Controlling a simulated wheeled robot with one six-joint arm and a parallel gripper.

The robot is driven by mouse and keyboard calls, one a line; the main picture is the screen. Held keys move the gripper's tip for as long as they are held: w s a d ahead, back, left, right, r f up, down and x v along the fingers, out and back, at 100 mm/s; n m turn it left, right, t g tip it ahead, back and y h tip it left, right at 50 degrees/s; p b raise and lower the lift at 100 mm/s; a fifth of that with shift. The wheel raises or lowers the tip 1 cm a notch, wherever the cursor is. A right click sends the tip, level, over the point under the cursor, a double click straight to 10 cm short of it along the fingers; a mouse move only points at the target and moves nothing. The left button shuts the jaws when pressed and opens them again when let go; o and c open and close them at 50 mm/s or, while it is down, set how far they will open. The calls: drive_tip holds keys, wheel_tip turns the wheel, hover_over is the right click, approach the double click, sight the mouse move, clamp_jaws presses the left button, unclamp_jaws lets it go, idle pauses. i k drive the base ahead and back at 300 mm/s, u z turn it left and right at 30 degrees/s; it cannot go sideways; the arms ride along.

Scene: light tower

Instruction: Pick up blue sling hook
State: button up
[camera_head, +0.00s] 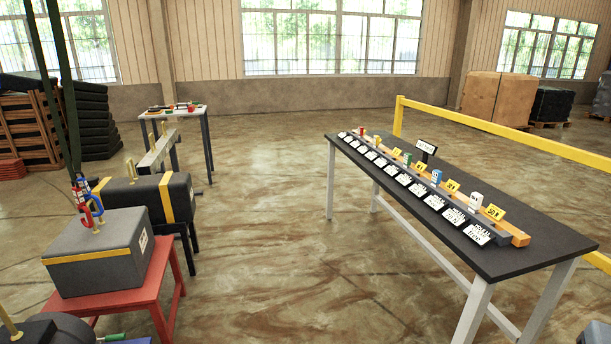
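The blue sling hook (97,206) is at the left, at the lower end of dark green sling legs (62,95) that come down from above the frame. A red sling hook (78,194) hangs close beside it on its left, and the two partly overlap. Both are just over the top of a grey block (100,256) with a yellow stripe, near a brass lifting eye (96,226). I cannot tell whether the blue hook touches the eye. My gripper is not in view.
The grey block stands on a red stand (158,290). A dark block with yellow bands (146,199) and a grey beam (158,150) stand behind. A long black table (510,258) with labelled items is at right, before a yellow rail (480,124). The floor between is clear.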

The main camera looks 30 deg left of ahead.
sight(82, 181)
drive_tip(key=u, duration=1.75)
drive_tip(key=i, duration=3.15)
drive_tip(key=u, duration=2.1)
drive_tip(key=i, duration=0.5)
